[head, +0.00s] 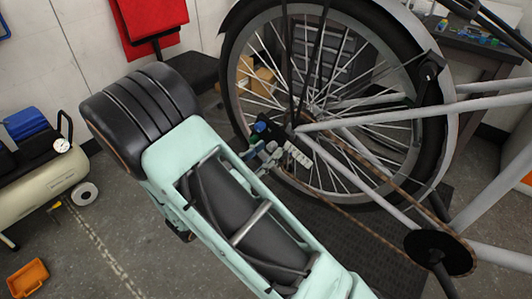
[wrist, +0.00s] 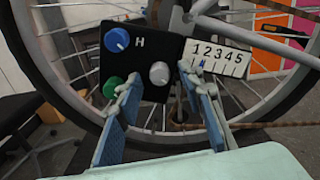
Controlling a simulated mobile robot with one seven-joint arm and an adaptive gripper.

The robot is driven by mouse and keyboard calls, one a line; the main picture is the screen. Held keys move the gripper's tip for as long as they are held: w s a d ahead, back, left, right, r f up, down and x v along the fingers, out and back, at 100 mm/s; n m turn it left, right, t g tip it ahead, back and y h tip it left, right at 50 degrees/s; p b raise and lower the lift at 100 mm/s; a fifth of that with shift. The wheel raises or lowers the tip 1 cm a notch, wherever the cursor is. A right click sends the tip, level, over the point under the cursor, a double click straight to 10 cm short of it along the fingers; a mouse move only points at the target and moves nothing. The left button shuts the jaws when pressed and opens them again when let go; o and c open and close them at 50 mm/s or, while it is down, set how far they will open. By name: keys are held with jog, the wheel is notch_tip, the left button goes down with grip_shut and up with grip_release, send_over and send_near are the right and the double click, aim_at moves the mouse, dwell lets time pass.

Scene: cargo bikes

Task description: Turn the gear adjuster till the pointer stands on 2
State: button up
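A black panel (wrist: 146,52) is mounted at the bike's rear wheel. It carries a blue knob (wrist: 117,40) marked H, a green knob (wrist: 111,86) and a grey knob (wrist: 159,73). A white scale (wrist: 222,60) numbered 1 to 5 is at its right, slightly tilted. A small blue pointer (wrist: 202,66) stands near the 1 and 2 end; its exact mark is too small to read. No label shows which knob is the gear adjuster. My gripper (wrist: 163,85) is open, its fingertips either side of the grey knob with gaps. In the head view my gripper (head: 265,155) is at the panel.
The spoked rear wheel (head: 410,35) stands behind the panel, with the chain (head: 350,218) and frame tubes (head: 490,104) to the right. A workbench (head: 480,45) stands at the back right.

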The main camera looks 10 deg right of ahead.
jog(key=shift+w+d, duration=0.1)
jog(key=shift+c, duration=0.2)
grip_shut()
jog(key=m+b, duration=0.1)
jog(key=m, duration=0.1)
jog(key=m+b, duration=0.2)
jog(key=m, duration=0.1)
jog(key=shift+f+m, duration=0.2)
jog(key=shift+m, duration=0.1)
jog(key=m+b, duration=0.2)
jog(key=m, duration=0.1)
jog(key=shift+b, duration=0.35)
jog(key=shift+r+m+b, duration=0.15)
jog(key=shift+m+b, duration=0.85)
jog(key=shift+m, duration=0.6)
